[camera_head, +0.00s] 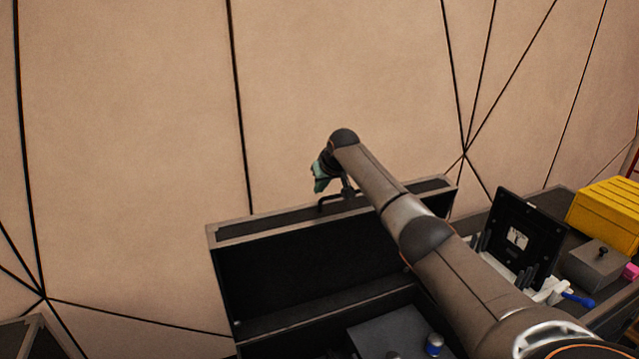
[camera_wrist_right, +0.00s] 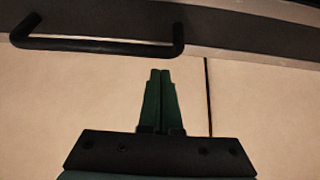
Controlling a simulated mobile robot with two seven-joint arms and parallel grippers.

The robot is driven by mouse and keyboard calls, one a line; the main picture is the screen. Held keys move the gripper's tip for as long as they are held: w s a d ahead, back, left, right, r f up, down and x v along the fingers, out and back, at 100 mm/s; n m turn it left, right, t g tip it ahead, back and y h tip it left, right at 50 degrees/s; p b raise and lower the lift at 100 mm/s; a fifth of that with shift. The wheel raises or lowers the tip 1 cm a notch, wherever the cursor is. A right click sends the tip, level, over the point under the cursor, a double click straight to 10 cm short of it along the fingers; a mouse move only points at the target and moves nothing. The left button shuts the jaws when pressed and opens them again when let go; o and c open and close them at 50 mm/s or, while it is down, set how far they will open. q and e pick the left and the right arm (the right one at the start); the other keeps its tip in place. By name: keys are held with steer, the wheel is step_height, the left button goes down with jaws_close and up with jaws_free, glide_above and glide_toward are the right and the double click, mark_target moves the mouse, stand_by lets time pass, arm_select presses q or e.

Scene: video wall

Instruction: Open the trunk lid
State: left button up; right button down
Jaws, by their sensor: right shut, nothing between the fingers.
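The dark trunk (camera_head: 385,303) stands at the bottom centre in the head view. Its lid (camera_head: 310,268) is raised and stands steeply upright at the back, with its black inner face showing. A black bar handle (camera_head: 333,199) is on the lid's upper edge; it also shows at the top left of the wrist view (camera_wrist_right: 97,46). My right gripper (camera_head: 320,178) is just beside the handle, apart from it. In the wrist view its green fingers (camera_wrist_right: 160,73) are together and empty, below the handle's right end. My left gripper is out of view.
The trunk holds a grey box (camera_head: 388,333) and a blue-topped container (camera_head: 434,343). To the right are an upright black panel (camera_head: 520,238), a small grey box with a knob (camera_head: 597,265) and a yellow case (camera_head: 607,213). A beige panelled wall (camera_head: 120,150) rises behind.

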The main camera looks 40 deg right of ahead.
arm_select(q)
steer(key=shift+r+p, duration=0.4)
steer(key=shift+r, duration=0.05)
arm_select(e)
steer(key=shift+s+a, duration=0.25)
steer(key=shift+s, duration=0.45)
steer(key=shift+s+a, duration=0.2)
steer(key=shift+s, duration=0.5)
